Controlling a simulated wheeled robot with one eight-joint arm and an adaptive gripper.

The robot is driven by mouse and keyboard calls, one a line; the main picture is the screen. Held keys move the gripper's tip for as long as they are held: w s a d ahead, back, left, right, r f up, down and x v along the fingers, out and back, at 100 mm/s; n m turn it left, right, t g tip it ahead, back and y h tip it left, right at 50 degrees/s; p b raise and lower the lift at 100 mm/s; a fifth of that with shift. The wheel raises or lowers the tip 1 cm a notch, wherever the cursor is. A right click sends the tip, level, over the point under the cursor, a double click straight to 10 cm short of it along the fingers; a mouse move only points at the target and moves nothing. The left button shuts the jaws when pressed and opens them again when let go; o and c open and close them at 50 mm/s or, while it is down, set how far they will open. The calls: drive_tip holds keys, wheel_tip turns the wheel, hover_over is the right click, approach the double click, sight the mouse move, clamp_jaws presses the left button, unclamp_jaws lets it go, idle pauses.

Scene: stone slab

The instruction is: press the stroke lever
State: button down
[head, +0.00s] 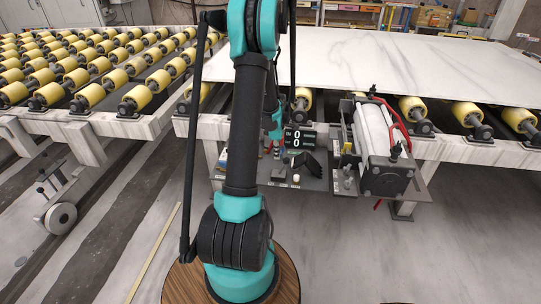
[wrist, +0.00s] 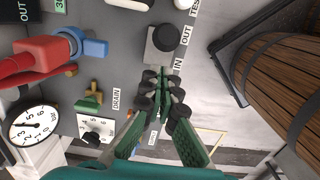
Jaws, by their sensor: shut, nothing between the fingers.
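In the wrist view, a lever with a round black knob (wrist: 166,41) stands on a light grey block (wrist: 160,57), beside the labels OUT and IN; I take it for the stroke lever. My gripper (wrist: 162,78) is shut and empty, with its green and black fingertips together just below the block in the picture. I cannot tell whether the tips touch it.
In the wrist view, a red handle (wrist: 38,60), a blue fitting (wrist: 88,48), a green-knobbed drain valve (wrist: 88,103) and a dial gauge (wrist: 35,122) lie left. A wooden barrel shape (wrist: 285,70) is right. In the head view, a large cylinder (head: 377,140) stands beside the display (head: 300,138), below the slab (head: 400,62).

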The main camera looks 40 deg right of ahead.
drive_tip(key=shift+s+d+t, duration=0.4)
drive_tip(key=shift+s+d, duration=0.4)
drive_tip(key=shift+s, duration=0.25)
drive_tip(key=shift+w+a+r, duration=0.1)
drive_tip(key=shift+w+a, duration=0.1)
drive_tip(key=shift+w, duration=0.2)
wheel_tip(320, 180, up, 11)
drive_tip(key=w+a, duration=0.1)
drive_tip(key=shift+w+a, duration=0.2)
drive_tip(key=shift+w, duration=0.1)
